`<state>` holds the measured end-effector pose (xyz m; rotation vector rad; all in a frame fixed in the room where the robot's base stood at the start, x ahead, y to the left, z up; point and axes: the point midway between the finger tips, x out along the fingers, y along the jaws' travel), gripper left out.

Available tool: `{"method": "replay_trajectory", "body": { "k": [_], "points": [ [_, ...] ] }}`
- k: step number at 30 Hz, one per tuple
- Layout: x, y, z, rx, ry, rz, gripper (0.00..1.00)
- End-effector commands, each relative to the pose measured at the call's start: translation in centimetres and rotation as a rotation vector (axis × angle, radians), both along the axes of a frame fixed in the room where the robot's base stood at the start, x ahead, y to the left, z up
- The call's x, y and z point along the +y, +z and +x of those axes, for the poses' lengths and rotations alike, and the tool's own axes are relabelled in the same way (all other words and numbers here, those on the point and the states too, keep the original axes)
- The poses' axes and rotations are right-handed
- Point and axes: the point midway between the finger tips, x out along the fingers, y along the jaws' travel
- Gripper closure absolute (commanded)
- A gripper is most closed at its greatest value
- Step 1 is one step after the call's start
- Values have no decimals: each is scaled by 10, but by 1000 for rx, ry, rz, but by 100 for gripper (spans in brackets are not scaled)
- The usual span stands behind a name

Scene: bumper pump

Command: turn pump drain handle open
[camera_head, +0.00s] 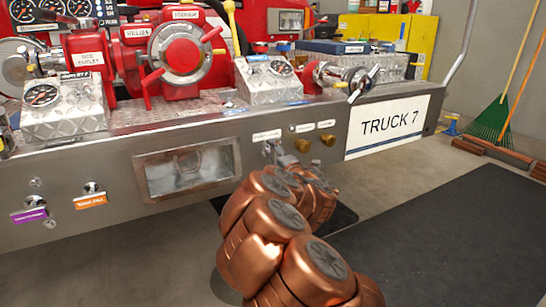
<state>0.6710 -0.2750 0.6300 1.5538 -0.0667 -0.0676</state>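My copper-coloured arm reaches up from the bottom of the head view to the bumper's front face. My gripper (279,155) is small and partly hidden behind my own wrist. It is at the face below a white label (267,135), left of two brass knobs (303,145) and (328,140) under more labels. Whether its fingers are open, shut or touching a handle cannot be seen. Two metal fittings stand further left, with a purple tag (30,215) and an orange tag (90,201). The label texts are too small to read, so I cannot tell which control is the pump drain handle.
The diamond-plate bumper carries a red pump (180,55), gauges (42,95) and a valve (345,78). A "TRUCK 7" sign (388,126) is on its right end. A dark mat (450,235) lies on open floor to the right. A green rake (492,118) leans behind.

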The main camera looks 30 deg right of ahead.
Motion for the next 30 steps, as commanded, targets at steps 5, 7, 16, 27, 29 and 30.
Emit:
{"method": "replay_trajectory", "body": {
  "k": [5,7,16,27,29,30],
  "points": [
    [0,0,0,0,0,0,8],
    [0,0,0,0,0,1,8],
    [0,0,-6,1,-1,0,8],
    [3,-1,-42,2,-3,1,8],
    [4,0,-49,0,0,0,8],
    [5,0,-54,0,-1,0,8]
  ]
}}
